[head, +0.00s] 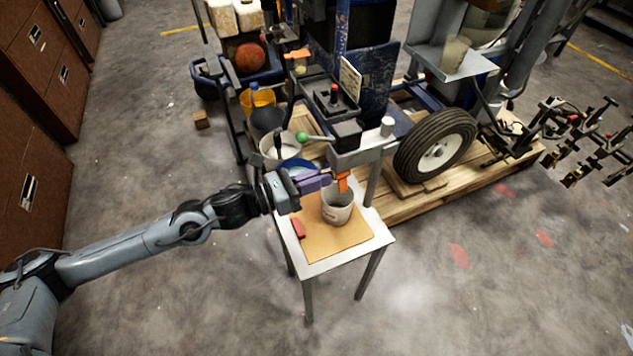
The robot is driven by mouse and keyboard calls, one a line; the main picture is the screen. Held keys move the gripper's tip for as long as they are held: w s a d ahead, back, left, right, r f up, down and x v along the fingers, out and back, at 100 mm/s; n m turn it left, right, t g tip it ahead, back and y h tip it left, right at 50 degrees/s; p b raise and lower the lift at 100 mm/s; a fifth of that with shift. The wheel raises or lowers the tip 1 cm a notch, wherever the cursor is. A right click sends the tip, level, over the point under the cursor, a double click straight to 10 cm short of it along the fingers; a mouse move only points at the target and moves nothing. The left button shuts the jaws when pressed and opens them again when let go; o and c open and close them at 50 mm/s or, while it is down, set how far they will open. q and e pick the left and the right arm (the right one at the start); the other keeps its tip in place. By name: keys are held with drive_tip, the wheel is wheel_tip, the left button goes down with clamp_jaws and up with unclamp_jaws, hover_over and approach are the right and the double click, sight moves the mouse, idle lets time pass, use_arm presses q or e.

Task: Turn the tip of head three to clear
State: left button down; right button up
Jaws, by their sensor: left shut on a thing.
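The orange tip (342,182) hangs below a grey bar on the line striper, above a light grey cup (337,208). My left gripper (331,181) reaches in from the left, with its purple fingers shut at the orange tip. The fingers partly hide the tip, and its exact turn is too small to tell. My right gripper is not in view.
The cup stands on a brown board on a small white table (384,234), with a red block (298,228) at the board's left. Buckets (281,150) stand behind. A wheel (436,146) and pallet lie to the right. The front floor is clear.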

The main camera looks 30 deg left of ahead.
use_arm(q)
drive_tip(key=shift+m+b, duration=1.2)
drive_tip(key=shift+b, duration=0.15)
drive_tip(key=c, duration=1.1)
unclamp_jaws()
drive_tip(key=shift+w+d, duration=0.1)
drive_tip(key=o, duration=0.5)
drive_tip(key=shift+o, duration=0.2)
